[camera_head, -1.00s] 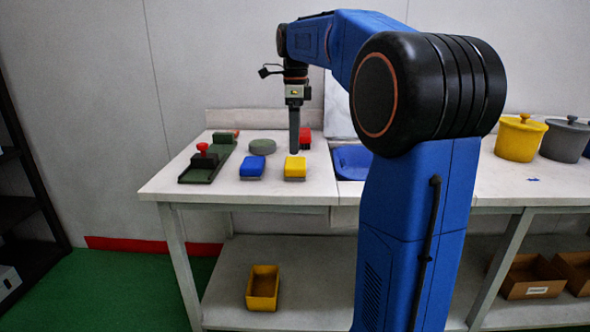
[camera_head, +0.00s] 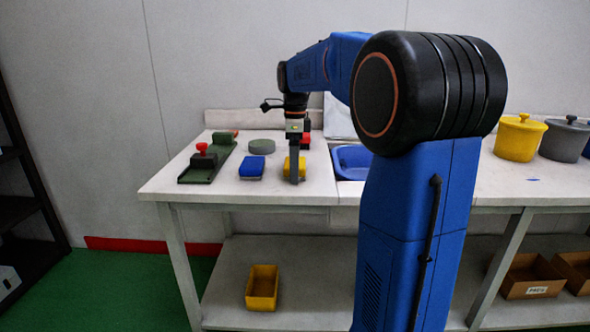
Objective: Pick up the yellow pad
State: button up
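The yellow pad (camera_head: 301,169) lies on the white table, right of the blue pad (camera_head: 252,167). My gripper (camera_head: 294,180) points straight down at the yellow pad, with its finger in front of the pad's middle and reaching down to about table height. The finger hides part of the pad, and yellow shows on both sides of it. From this side view only one finger shows, so I cannot tell whether the gripper is open or shut on the pad.
A green fixture with a red knob (camera_head: 202,148) stands at the left of the table (camera_head: 220,193). A round grey-green disc (camera_head: 262,146) lies behind the blue pad. A red object (camera_head: 305,139) is behind my gripper. A blue tray (camera_head: 352,160) is to the right.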

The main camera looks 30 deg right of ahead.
jog(key=c, duration=1.2)
jog(key=shift+r, duration=0.1)
notch_tip(320, 180, up, 10)
jog(key=shift+f, duration=0.1)
